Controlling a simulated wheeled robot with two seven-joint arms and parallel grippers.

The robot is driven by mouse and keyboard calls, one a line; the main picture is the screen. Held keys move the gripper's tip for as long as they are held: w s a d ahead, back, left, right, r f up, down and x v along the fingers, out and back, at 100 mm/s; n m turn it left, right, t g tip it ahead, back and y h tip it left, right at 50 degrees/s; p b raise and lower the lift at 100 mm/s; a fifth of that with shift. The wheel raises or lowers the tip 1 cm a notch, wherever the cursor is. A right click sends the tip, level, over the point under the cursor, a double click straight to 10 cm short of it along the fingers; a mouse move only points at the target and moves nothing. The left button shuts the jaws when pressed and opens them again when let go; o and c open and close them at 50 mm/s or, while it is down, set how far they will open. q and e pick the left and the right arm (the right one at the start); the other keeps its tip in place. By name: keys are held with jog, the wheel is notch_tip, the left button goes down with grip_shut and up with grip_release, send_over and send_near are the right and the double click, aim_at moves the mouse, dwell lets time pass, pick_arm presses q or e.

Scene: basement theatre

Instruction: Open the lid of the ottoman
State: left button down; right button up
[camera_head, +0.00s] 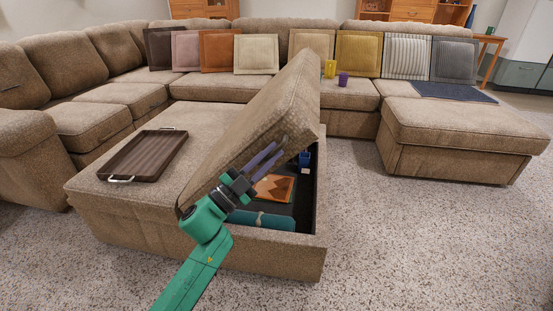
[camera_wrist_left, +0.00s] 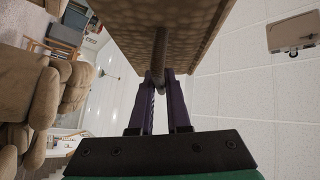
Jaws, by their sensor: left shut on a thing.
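The tan ottoman (camera_head: 130,225) stands in the middle of the head view. Its right-hand lid (camera_head: 262,112) is raised and steeply tilted, with the compartment below partly uncovered. My left gripper (camera_head: 281,150) is at the lid's right-hand side, over the opening. In the left wrist view, the purple fingers (camera_wrist_left: 161,85) are shut on a narrow part of the lid (camera_wrist_left: 190,22). The exact contact is partly hidden. Inside the compartment lie a rolled teal item (camera_head: 262,221), an orange-brown patterned item (camera_head: 273,188) and a small blue object (camera_head: 304,158). My right gripper is out of view.
A dark wooden tray (camera_head: 145,155) with handles rests on the ottoman's closed left part. A sectional sofa (camera_head: 100,95) wraps around the left and back, with several cushions. Its chaise (camera_head: 465,130) is at right. Yellow (camera_head: 330,69) and purple (camera_head: 343,79) cups stand behind the lid. Carpet (camera_head: 410,240) at front right is clear.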

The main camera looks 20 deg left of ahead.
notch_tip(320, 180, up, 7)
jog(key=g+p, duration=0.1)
jog(key=p, duration=0.5)
pick_arm(q)
jog(key=s+a+r+n+t+y+p, duration=0.2)
jog(key=a+r+n+y, duration=0.3)
jog(key=a, duration=0.8)
jog(key=s+a+r+n+t+y+p, duration=0.3)
jog(key=a+r+n, duration=0.7)
jog(key=a, duration=0.4)
jog(key=shift+s+a+r+n+t+y+p, duration=0.35)
jog(key=shift+s+r+t+y, duration=0.6)
jog(key=shift+y, duration=0.75)
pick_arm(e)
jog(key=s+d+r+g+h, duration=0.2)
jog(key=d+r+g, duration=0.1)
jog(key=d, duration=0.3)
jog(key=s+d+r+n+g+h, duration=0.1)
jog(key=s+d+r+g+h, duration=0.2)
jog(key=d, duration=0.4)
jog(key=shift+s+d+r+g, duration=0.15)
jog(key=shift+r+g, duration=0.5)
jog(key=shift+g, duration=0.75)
pick_arm(q)
jog(key=shift+s+f, duration=0.1)
jog(key=shift+f, duration=0.1)
jog(key=c, duration=0.9)
grip_release()
